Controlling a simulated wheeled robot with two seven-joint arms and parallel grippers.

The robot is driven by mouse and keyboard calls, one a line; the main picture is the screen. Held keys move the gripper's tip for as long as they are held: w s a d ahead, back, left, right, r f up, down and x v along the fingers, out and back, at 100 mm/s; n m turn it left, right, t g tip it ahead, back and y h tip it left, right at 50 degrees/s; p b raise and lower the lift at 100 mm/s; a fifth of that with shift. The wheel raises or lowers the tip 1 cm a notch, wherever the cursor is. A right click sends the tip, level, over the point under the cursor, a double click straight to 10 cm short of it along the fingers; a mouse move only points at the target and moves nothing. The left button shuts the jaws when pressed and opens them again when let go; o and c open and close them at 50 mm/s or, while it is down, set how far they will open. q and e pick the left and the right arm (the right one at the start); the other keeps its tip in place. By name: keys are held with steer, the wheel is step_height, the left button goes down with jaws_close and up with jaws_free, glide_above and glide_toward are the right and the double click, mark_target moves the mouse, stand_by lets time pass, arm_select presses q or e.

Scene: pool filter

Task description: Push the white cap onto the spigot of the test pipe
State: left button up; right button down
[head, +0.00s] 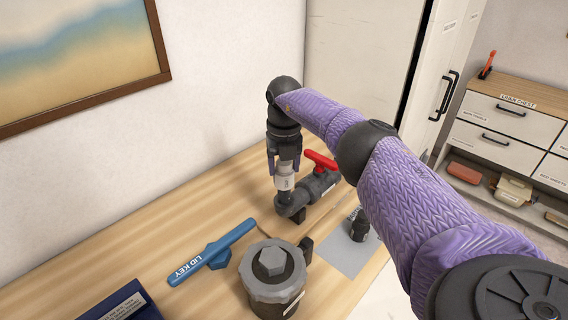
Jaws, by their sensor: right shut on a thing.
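The test pipe (314,189) is dark grey with a red valve handle (321,160) and stands on the wooden table. My right gripper (284,172) points down over the pipe's left end. It is shut on the white cap (285,182), which sits between its fingers. The cap is directly above the dark lower part of the pipe's left end, where the spigot is. I cannot tell how far the cap is down on the spigot. My left gripper is not in view.
A blue lid key (212,253) lies on the wooden table (185,232) at the left. A grey filter pot (272,277) with a hex-topped lid stands in front. A small dark fitting (359,229) stands on a grey mat (343,258). A dark blue box (122,303) is at the front left.

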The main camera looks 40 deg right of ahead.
mark_target(284, 179)
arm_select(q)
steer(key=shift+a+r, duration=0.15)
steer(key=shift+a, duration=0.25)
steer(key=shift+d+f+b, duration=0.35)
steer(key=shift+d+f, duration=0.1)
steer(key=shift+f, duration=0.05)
arm_select(e)
steer(key=shift+f, duration=0.75)
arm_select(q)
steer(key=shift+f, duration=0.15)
arm_select(e)
steer(key=shift+f, duration=0.25)
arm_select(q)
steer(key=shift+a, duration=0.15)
arm_select(e)
steer(key=shift+f, duration=0.1)
steer(key=shift+f+b, duration=0.3)
steer(key=shift+b, duration=0.1)
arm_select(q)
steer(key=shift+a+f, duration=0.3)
arm_select(e)
steer(key=shift+f, duration=0.1)
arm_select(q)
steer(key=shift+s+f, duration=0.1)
arm_select(e)
steer(key=shift+f, duration=0.15)
